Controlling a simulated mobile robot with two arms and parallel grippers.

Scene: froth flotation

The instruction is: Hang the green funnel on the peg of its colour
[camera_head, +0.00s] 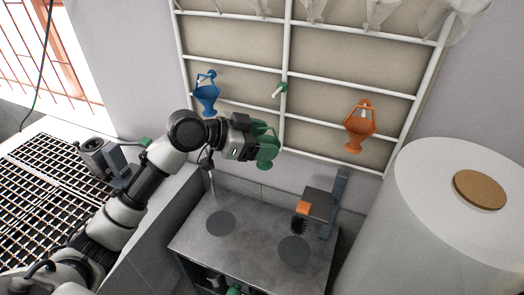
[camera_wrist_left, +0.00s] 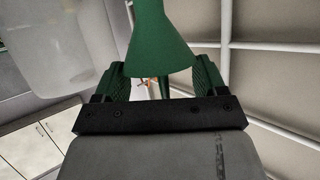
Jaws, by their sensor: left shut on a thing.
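The green funnel (camera_head: 267,155) is held by my left gripper (camera_head: 262,141) in front of the wall rack, partly hidden by the gripper. In the left wrist view the green funnel (camera_wrist_left: 158,40) stands between the two fingers of my left gripper (camera_wrist_left: 155,85), which are shut on it. The green peg (camera_head: 280,89) sticks out of the rack above and slightly right of the gripper, with nothing hanging on it. It is apart from the funnel. My right gripper does not show.
A blue funnel (camera_head: 206,96) hangs on the rack to the left and an orange funnel (camera_head: 360,130) to the right. Clear funnels (camera_head: 383,12) hang along the top. A grey bench (camera_head: 253,238) with a stand (camera_head: 320,205) is below. A large white cylinder (camera_head: 425,225) stands at right.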

